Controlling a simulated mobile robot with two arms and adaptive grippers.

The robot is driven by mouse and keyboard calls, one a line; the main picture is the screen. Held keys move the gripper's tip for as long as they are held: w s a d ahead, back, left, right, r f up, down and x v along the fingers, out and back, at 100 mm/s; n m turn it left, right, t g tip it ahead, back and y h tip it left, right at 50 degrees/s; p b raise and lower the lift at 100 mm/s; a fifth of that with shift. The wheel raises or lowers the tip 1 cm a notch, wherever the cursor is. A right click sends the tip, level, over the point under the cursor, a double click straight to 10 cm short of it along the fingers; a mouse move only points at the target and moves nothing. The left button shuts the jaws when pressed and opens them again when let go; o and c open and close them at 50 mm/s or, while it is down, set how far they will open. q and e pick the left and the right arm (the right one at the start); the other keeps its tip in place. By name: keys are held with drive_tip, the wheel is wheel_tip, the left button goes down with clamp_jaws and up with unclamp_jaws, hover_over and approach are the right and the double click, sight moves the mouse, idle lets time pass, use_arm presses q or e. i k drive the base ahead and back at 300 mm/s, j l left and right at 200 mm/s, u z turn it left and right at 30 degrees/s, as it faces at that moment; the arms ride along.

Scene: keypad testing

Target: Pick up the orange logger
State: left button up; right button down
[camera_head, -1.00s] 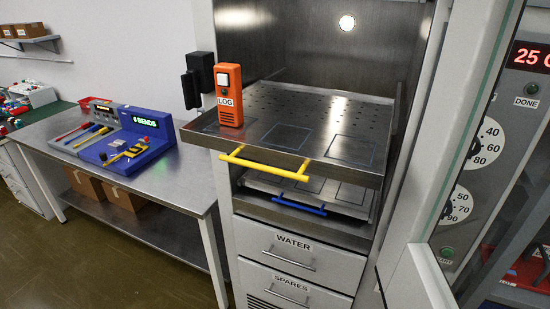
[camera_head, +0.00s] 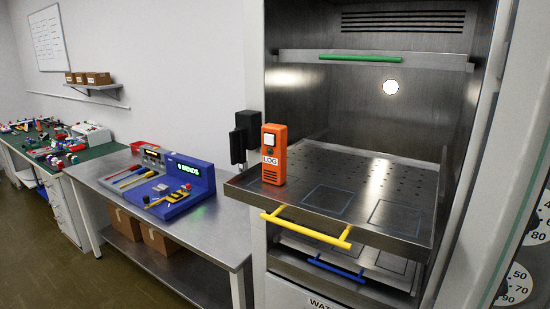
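The orange logger (camera_head: 274,155) is an upright orange box with a white "LOG" label and a small light window near its top. It stands on the left front part of the pulled-out metal shelf (camera_head: 408,222) with the yellow handle (camera_head: 305,229). Its whole front face shows and nothing covers it. Neither of my grippers is in the view.
A black bracket-like part (camera_head: 245,136) sits just behind and left of the logger. A lower shelf with a blue handle (camera_head: 336,269) and an upper shelf with a green handle (camera_head: 360,58) are in the cabinet. A metal bench (camera_head: 213,222) holds a blue test panel (camera_head: 190,180).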

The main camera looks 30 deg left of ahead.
sight(274, 158)
drive_tip(key=k+j+u, duration=0.1)
drive_tip(key=j, duration=0.75)
drive_tip(key=j+u, duration=0.1)
drive_tip(key=j, duration=0.8)
drive_tip(key=k, duration=0.05)
